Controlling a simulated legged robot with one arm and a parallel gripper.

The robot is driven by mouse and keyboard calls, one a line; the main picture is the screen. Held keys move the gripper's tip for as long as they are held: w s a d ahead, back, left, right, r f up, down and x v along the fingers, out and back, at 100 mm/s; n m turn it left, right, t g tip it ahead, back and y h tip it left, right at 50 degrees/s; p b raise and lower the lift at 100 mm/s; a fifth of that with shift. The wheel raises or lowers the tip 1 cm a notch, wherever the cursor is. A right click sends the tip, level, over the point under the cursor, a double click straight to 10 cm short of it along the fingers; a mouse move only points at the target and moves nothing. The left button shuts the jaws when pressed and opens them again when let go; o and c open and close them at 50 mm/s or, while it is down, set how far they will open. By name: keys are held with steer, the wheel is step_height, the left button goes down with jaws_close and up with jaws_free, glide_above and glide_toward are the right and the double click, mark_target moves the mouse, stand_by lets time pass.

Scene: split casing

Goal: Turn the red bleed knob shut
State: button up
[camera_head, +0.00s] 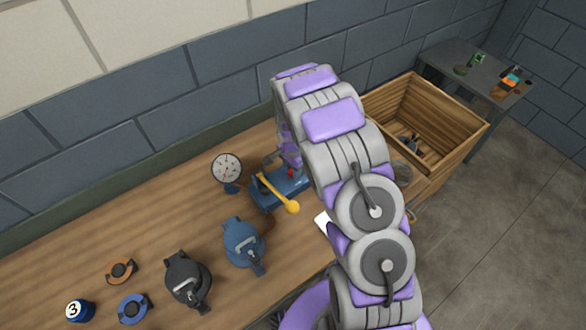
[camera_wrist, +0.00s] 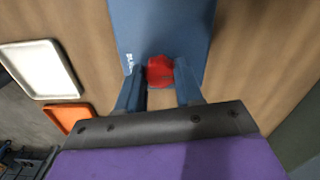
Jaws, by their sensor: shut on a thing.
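The red bleed knob (camera_wrist: 159,71) sits on a blue block (camera_wrist: 165,28) with white lettering beside it. In the wrist view my gripper (camera_wrist: 159,85) has its two fingers on either side of the knob, shut on it. In the head view the knob (camera_head: 291,173) is a small red spot on the blue assembly (camera_head: 268,197), partly hidden by my gripper and arm. A yellow-ended lever (camera_head: 291,206) sticks out from the same assembly. The knob's turn angle cannot be told.
A pressure gauge (camera_head: 227,168) stands left of the assembly. A blue casing part (camera_head: 240,240) and a black one (camera_head: 185,277) lie nearer. A wooden crate (camera_head: 465,137) is at the right. The wrist view shows a white tray (camera_wrist: 41,70) and an orange tray (camera_wrist: 66,116).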

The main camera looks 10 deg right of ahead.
mark_target(290, 171)
steer(key=o, duration=0.6)
steer(key=shift+a, duration=0.1)
steer(key=o, duration=0.4)
steer(key=shift+a, duration=0.2)
steer(key=shift+o, duration=0.2)
steer(key=shift+d+r, duration=0.15)
steer(key=shift+r, duration=0.1)
step_height(290, 171, up, 17)
steer(key=shift+a+p, duration=0.2)
steer(key=shift+p, duration=0.1)
steer(key=shift+f, duration=0.15)
